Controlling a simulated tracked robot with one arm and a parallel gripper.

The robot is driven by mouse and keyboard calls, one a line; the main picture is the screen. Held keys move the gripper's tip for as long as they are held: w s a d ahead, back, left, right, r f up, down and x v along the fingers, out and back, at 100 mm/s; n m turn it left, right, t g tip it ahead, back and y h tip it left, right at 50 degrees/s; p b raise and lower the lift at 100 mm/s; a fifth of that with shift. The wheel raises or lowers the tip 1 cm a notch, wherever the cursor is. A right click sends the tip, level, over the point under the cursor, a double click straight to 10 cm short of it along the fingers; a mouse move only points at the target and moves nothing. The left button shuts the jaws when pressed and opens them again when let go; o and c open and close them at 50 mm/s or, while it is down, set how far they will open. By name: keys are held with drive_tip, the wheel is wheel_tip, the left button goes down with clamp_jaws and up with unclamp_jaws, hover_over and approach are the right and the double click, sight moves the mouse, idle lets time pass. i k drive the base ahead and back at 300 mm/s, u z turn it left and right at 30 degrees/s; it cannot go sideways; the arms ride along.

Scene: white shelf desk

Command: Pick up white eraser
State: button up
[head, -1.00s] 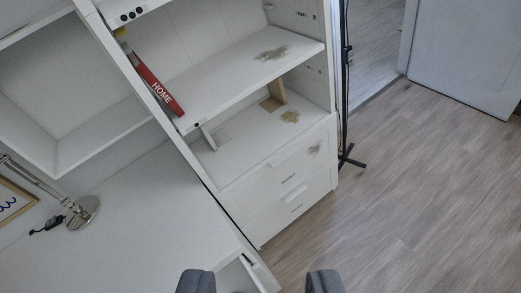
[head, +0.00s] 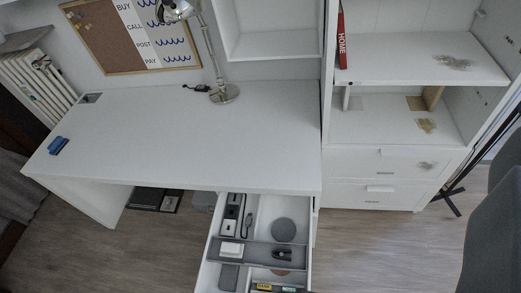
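A small white block (head: 231,249), which looks like the white eraser, lies in the open drawer (head: 307,262) below the desk's right part. It sits in the left part of the drawer, by the grey divider. I cannot make out its details at this size. The two fingertips of my gripper are not seen now, so I cannot tell how the gripper stands to the block.
The drawer also holds a grey disc (head: 284,230), a black stapler-like item (head: 282,254) and other items. A blue object (head: 58,145) and a lamp (head: 224,94) stand on the mostly clear desk (head: 150,130). A large dark grey shape (head: 492,235), unidentified, fills the lower right edge.

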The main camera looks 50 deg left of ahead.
sight(230, 250)
drive_tip(key=u, duration=1.1)
drive_tip(key=k, duration=0.65)
drive_tip(key=z, duration=0.1)
